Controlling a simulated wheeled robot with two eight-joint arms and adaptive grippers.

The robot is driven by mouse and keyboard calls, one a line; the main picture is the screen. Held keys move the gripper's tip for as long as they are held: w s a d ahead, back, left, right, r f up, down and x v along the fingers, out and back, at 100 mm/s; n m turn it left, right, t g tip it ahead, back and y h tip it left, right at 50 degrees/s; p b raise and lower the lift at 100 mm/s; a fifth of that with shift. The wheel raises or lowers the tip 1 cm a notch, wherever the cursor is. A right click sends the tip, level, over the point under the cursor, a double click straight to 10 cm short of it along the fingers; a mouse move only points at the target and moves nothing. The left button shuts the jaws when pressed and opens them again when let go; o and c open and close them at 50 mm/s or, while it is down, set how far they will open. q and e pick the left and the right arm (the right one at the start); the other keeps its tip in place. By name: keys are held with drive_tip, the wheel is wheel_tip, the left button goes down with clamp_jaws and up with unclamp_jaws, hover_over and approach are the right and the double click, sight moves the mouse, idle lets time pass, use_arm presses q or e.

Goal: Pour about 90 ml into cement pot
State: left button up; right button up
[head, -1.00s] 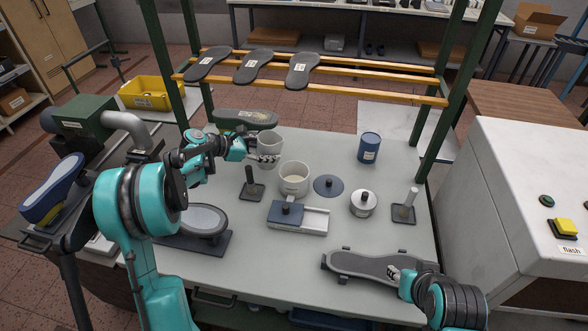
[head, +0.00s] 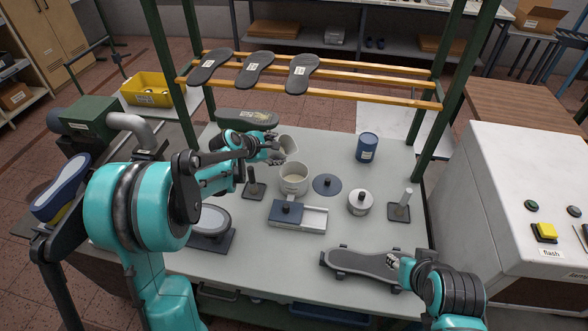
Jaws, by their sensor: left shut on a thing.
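A light grey cup (head: 288,146) is held in my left gripper (head: 275,150), which is shut on it. The cup leans to the right, above and behind a white open pot (head: 294,186) with a label. The pot stands upright on the table, and I take it as the cement pot. No stream between cup and pot can be made out, and the cup's contents are hidden. My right gripper (head: 393,262) is at the right end of a dark sole-shaped board (head: 355,262); its fingers are too small to tell open from shut.
A blue round lid (head: 327,186), a white lidded pot (head: 361,203), a blue can (head: 367,148) and a scale-like block (head: 298,217) stand around the pot. Dark stands (head: 254,189) (head: 400,211) flank them. A rack with soles (head: 255,69) is above the back. The front middle is clear.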

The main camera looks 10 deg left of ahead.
use_arm(q)
drive_tip(key=shift+r+m+y+p, duration=0.4)
drive_tip(key=shift+r+y+p, duration=0.05)
drive_tip(key=shift+r+y, duration=0.1)
drive_tip(key=shift+f+t, duration=0.25)
drive_tip(key=shift+t, duration=0.05)
drive_tip(key=shift+d+f+m+t+y+b, duration=0.1)
drive_tip(key=shift+f+m+t+y+b, duration=0.15)
drive_tip(key=shift+m+y, duration=0.25)
drive_tip(key=shift+f+m+t+y+b, duration=0.15)
drive_tip(key=shift+m+y+b, duration=0.15)
drive_tip(key=shift+y, duration=0.25)
drive_tip(key=shift+s+a+r, duration=0.1)
drive_tip(key=shift+s+a, duration=0.2)
drive_tip(key=shift+s+d+r+m+t+y, duration=0.1)
drive_tip(key=shift+d+r+m+t+y, duration=0.05)
drive_tip(key=shift+r+m+t+y, duration=0.3)
idle(1.3)
drive_tip(key=shift+f+y, duration=0.2)
drive_tip(key=shift+y, duration=0.05)
